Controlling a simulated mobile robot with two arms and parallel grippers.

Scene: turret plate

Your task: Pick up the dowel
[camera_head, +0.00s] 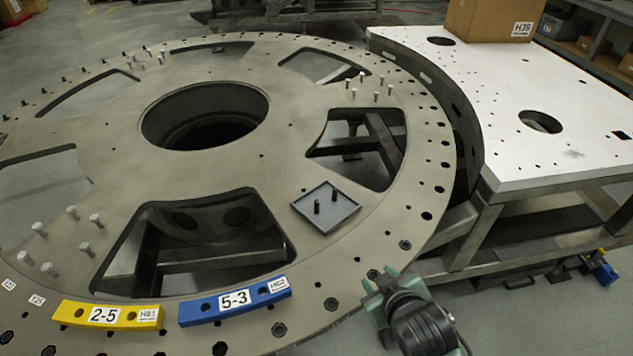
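Two short dark dowels stand upright in a small square grey tray (342,217) on the turret plate (400,207). One dowel (317,207) is near the tray's middle, and the other dowel (334,196) is just right of and behind it. My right gripper (374,282) comes in from the bottom right, over the plate's near right rim. It is below and right of the tray, apart from the dowels. Its fingers are small and seen from behind, so I cannot tell how far they are open. My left gripper is not in view.
A yellow bar (107,315) marked 2-5 and a blue bar (235,300) marked 5-3 lie on the near rim. Large cutouts (190,240) open in the plate. Several pale pins stand around it. A white-topped table (520,100) with a cardboard box (492,20) adjoins at right.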

